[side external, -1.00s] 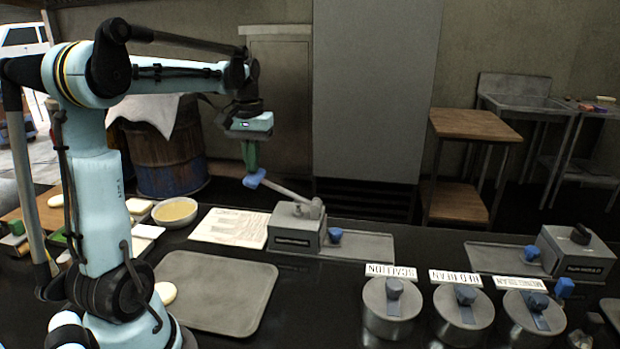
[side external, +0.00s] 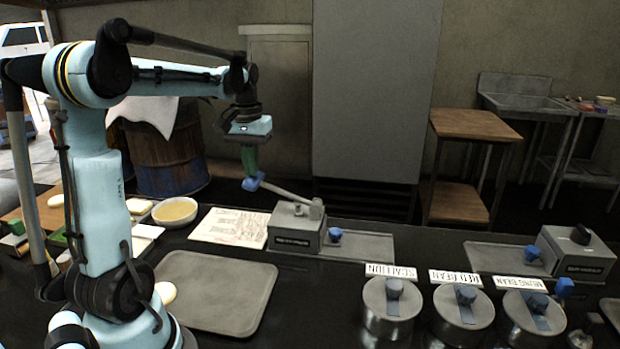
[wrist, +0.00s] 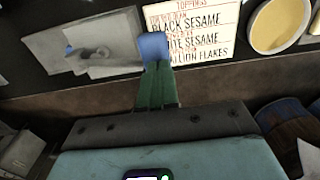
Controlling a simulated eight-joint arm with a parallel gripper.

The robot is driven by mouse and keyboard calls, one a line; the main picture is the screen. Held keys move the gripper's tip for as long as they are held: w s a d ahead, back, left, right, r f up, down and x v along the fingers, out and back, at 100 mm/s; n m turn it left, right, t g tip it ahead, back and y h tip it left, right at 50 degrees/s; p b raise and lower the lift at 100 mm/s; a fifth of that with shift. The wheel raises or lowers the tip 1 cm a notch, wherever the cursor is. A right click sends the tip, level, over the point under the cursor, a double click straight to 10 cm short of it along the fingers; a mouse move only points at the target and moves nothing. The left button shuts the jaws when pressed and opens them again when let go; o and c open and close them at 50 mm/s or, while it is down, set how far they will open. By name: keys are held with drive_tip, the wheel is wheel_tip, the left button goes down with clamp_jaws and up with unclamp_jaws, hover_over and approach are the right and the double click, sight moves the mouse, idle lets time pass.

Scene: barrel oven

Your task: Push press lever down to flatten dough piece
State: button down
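The grey press (side external: 296,232) stands on the dark counter, and also shows in the wrist view (wrist: 75,50). Its lever (side external: 285,192) slopes up and left from the block to a blue knob (side external: 252,183); the knob also shows in the wrist view (wrist: 152,47). My gripper (side external: 249,170) points down over the knob, its green fingers side by side and looking closed in the wrist view (wrist: 156,75). The fingertips meet the knob from above; I see no clear grip around it. No dough is visible in the press.
A grey tray (side external: 262,283) and a printed sheet (side external: 232,226) lie left of the press, with a bowl (side external: 175,211) beyond. Several lidded tins (side external: 388,325) stand at the front right. Another grey machine (side external: 577,254) is at the far right. A pale round piece (side external: 165,292) lies by the tray.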

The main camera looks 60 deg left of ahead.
drive_tip(key=shift+s+a+f, duration=0.2)
drive_tip(key=shift+f, duration=0.8)
drive_tip(key=shift+s+a+f, duration=0.15)
drive_tip(key=shift+f, duration=0.85)
idle(2.0)
